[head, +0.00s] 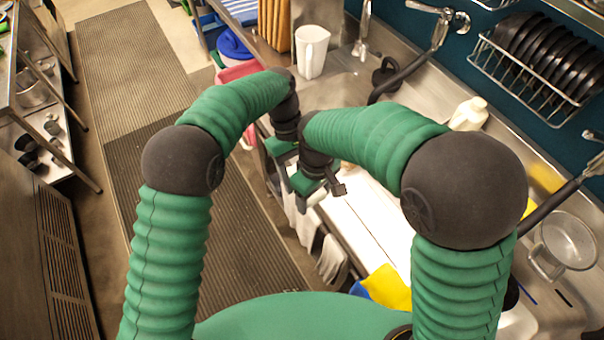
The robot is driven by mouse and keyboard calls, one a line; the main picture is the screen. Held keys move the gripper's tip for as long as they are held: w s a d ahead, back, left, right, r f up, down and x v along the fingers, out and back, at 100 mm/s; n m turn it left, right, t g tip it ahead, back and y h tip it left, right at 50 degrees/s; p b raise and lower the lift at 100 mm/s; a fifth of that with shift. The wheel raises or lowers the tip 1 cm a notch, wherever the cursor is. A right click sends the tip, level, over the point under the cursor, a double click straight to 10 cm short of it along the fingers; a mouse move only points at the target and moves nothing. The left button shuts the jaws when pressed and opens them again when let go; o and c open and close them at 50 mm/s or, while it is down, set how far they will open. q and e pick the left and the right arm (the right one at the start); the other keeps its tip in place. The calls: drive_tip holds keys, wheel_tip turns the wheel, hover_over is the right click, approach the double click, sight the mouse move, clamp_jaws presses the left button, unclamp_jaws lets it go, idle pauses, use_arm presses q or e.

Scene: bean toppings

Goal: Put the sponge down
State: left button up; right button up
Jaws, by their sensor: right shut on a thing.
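My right gripper (326,184) is at the middle of the view, over the near edge of the steel counter (362,222). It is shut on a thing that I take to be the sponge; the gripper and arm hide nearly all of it. A small tan patch shows just behind this gripper, and I cannot tell what it is. My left gripper (280,148) is just to the left and farther off, by the counter's edge. Its fingers are too hidden to tell open from shut.
A white bottle (468,114) and a dish rack (535,62) are at the right. Yellow cloth (388,288) lies at the near edge. The counter's middle is clear.

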use_arm(q)
drive_tip(key=shift+d, duration=0.35)
drive_tip(key=shift+c, duration=1.1)
use_arm(e)
drive_tip(key=shift+s+a, duration=0.15)
drive_tip(key=shift+a, duration=0.2)
use_arm(q)
drive_tip(key=shift+r, duration=0.1)
drive_tip(key=shift+c, duration=1.1)
use_arm(e)
drive_tip(key=o, duration=1.1)
drive_tip(key=shift+o, duration=0.9)
use_arm(q)
drive_tip(key=shift+a, duration=0.1)
use_arm(e)
drive_tip(key=shift+d+r, duration=0.1)
drive_tip(key=shift+r, duration=0.05)
